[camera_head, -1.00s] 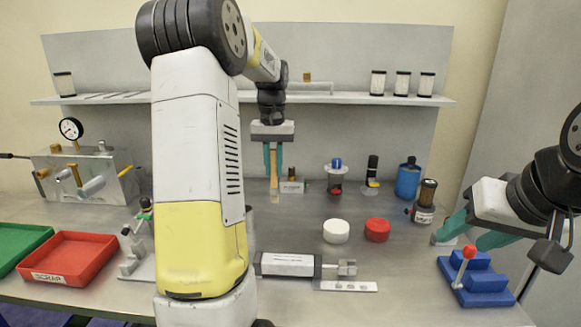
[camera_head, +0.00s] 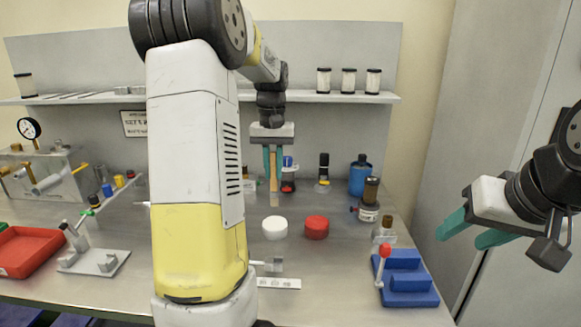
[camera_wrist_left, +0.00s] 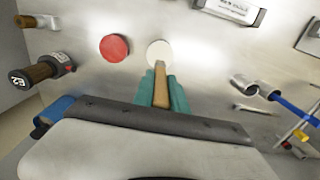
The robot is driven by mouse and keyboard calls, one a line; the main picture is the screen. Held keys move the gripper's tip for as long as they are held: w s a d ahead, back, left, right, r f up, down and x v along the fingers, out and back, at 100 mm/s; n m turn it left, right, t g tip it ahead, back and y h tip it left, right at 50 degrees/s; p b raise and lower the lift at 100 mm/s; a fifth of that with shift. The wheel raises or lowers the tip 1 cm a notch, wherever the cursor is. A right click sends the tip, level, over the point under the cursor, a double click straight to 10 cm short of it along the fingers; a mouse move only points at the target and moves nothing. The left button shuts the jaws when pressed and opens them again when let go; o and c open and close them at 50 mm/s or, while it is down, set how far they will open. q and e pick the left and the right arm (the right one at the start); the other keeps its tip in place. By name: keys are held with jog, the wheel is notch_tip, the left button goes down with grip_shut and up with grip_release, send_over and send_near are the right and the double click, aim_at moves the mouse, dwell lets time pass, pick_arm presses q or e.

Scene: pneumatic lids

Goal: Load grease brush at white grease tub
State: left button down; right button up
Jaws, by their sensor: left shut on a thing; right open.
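My left gripper (camera_head: 273,172) is shut on the wooden-handled grease brush (camera_head: 273,184). The brush points downward and also shows between the teal fingers in the left wrist view (camera_wrist_left: 160,88). The white grease tub (camera_head: 275,227) stands on the bench, below the gripper in the head view. In the left wrist view the tub (camera_wrist_left: 157,50) lies just beyond the brush's end, which overlaps its edge in the picture; I cannot tell if they touch. My right gripper (camera_head: 466,230) is open and empty at the right, beyond the bench's right edge in the picture.
A red tub (camera_head: 316,227) stands right of the white one. A blue stepped block (camera_head: 406,284) with a red-knobbed lever is at the front right. A blue bottle (camera_head: 360,176) and dark cylinder stand behind. A red tray (camera_head: 28,252) is at the left.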

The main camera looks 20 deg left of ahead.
aim_at(274, 191)
pick_arm(q)
jog(key=shift+f, duration=2.6)
jog(key=shift+f, duration=0.6)
jog(key=shift+r, duration=3.55)
